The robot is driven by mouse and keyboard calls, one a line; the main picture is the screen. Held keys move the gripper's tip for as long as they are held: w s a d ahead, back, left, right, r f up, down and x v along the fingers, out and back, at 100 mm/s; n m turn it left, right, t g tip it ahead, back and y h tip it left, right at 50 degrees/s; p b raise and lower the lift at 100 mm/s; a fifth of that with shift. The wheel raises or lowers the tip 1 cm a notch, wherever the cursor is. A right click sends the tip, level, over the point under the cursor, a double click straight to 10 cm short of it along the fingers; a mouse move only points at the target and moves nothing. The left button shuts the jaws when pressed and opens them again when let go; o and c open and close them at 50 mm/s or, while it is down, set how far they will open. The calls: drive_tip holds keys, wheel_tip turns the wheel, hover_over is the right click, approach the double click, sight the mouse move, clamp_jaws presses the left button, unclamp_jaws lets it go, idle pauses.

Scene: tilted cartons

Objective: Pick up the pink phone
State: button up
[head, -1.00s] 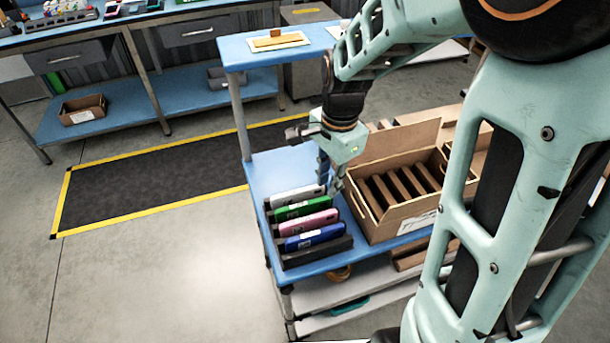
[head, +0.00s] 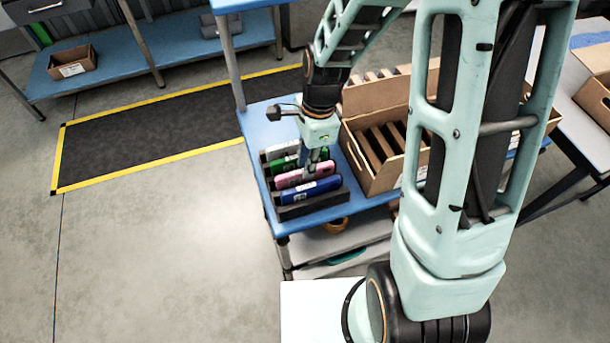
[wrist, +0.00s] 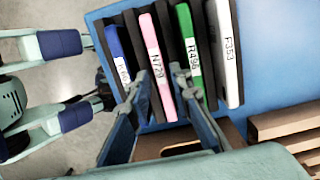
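The pink phone (head: 296,177), with a white label, stands on edge in a dark slotted rack (head: 320,206) on the blue top of a cart. In the wrist view the pink phone (wrist: 157,62) sits between a blue phone and a green phone, its label reading N720. My gripper (head: 314,168) is over the rack at the right end of the pink phone. In the wrist view my gripper (wrist: 156,88) has its two fingers apart, with the lower end of the pink phone between them in the picture. I cannot tell whether they touch it.
In the rack are also a blue phone (head: 312,190), a green phone (head: 284,163) and a white phone (wrist: 225,55). A cardboard carton (head: 372,181) with dividers stands close on the right. The cart's blue top (head: 257,135) is bare at the far left.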

drive_tip(key=shift+f, duration=1)
clamp_jaws()
